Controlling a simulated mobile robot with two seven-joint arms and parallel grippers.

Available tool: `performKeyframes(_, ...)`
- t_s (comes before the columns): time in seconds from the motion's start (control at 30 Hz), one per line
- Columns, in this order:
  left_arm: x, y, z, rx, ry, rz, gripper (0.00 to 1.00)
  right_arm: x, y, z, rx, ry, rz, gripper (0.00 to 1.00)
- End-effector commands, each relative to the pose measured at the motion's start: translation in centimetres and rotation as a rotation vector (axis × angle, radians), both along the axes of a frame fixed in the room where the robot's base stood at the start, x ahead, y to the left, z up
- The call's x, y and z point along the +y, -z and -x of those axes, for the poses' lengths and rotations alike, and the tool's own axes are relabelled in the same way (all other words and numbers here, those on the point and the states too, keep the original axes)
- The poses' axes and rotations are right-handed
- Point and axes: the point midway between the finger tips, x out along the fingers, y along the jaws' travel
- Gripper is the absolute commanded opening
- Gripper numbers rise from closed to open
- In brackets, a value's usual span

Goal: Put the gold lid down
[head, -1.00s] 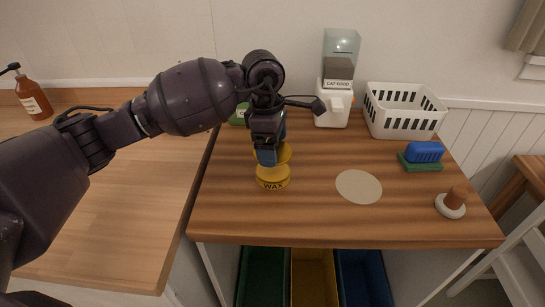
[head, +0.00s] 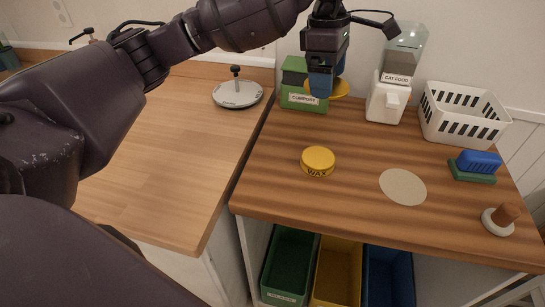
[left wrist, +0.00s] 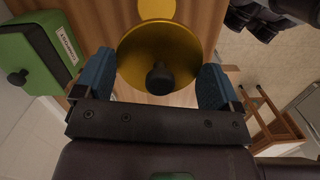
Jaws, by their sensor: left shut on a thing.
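The gold lid (head: 343,88) is held by my left gripper (head: 321,90), above the back of the striped wooden counter. In the left wrist view the lid (left wrist: 135,48) shows its round gold face and black knob, with the blue fingers (left wrist: 156,82) on both sides of the knob. The yellow wax tin (head: 318,159) stands on the counter, nearer than the lid and apart from it. A flat beige disc (head: 403,187) lies bare on the counter to the tin's right. My right gripper is not in view.
A cat food dispenser (head: 388,98), white basket (head: 462,116), blue brush (head: 479,161) and brown-handled stamp-like object (head: 502,218) are to the right. The counter (head: 275,190) is clear around the tin.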

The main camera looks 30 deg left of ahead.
Motion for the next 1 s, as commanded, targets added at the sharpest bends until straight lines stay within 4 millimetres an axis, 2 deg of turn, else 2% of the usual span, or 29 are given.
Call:
performKeyframes(0.17,2.9,2.0,1.6,-0.001,-0.044,-0.001,0.67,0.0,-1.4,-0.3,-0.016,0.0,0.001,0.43)
performKeyframes(0.3,5.2,3.0,3.8,-0.001,-0.061,-0.002,0.67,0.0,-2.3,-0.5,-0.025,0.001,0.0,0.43)
performKeyframes(0.53,8.1,3.2,8.0,-0.003,-0.037,0.0,0.67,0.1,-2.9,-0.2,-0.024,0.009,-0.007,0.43)
performKeyframes(0.67,9.0,2.5,10.1,-0.004,0.0,0.0,0.67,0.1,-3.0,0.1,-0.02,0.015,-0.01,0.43)
performKeyframes(0.8,8.7,1.2,11.4,-0.004,0.066,0.001,0.67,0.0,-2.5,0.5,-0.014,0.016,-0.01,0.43)
performKeyframes(0.87,8.6,1.4,11.7,-0.001,0.09,0.0,0.67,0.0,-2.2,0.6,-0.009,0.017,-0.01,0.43)
performKeyframes(1.0,8.7,3.4,11.7,0.003,0.097,0.0,0.66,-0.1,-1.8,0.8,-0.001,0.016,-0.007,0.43)
